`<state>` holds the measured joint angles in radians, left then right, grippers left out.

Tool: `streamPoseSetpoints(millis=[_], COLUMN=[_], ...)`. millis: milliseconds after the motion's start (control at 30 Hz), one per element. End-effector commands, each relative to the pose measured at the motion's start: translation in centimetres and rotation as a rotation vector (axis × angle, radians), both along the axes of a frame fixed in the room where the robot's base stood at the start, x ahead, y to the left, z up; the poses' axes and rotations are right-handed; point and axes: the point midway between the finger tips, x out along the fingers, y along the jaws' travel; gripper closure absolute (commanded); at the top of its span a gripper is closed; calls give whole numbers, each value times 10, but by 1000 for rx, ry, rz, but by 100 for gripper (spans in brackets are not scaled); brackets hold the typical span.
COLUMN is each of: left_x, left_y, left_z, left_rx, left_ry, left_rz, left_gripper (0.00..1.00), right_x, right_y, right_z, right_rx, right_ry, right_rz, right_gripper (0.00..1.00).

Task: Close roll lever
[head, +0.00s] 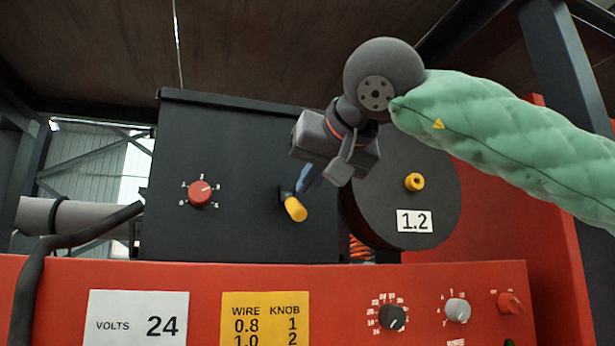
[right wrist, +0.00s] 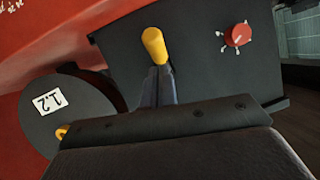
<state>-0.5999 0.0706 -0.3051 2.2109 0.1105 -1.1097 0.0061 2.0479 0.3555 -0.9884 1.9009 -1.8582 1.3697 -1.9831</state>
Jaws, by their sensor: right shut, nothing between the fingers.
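The roll lever (head: 295,209) has a yellow grip and sits on the front of a black box (head: 235,150). In the head view the grip slants down and to the right from its dark mount. My right gripper (head: 302,188) comes in from the upper right, with its shut, empty fingers close above the grip. The right wrist view shows the yellow lever grip (right wrist: 154,45) just beyond the shut fingertips (right wrist: 160,70). I cannot tell whether they touch. The fingers partly hide the lever's mount. My left gripper is out of view.
A red knob (head: 200,193) is on the box, left of the lever. A black spool (head: 440,185) labelled 1.2, with a yellow hub, stands to the right. Below is a red panel (head: 205,275) with a volts label, a wire chart and several knobs. A black cable (head: 60,245) runs at left.

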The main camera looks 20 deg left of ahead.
Motion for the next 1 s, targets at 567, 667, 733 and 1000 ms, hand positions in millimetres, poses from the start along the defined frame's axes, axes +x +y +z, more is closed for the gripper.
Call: streamPoseSetpoints(millis=[567, 667, 733, 1000], left_x=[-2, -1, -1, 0], left_y=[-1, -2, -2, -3], left_z=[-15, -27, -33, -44], left_rx=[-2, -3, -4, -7], left_ry=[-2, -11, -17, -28], left_rz=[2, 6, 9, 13], left_gripper=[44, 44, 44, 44], right_x=[-51, -63, -69, -83], right_y=[-45, -55, -61, -73], right_z=[35, 40, 43, 49], right_rx=[6, 6, 6, 5], right_ry=[-5, -4, -5, -4], right_rz=[-1, 1, 0, 0], right_gripper=[100, 100, 100, 100])
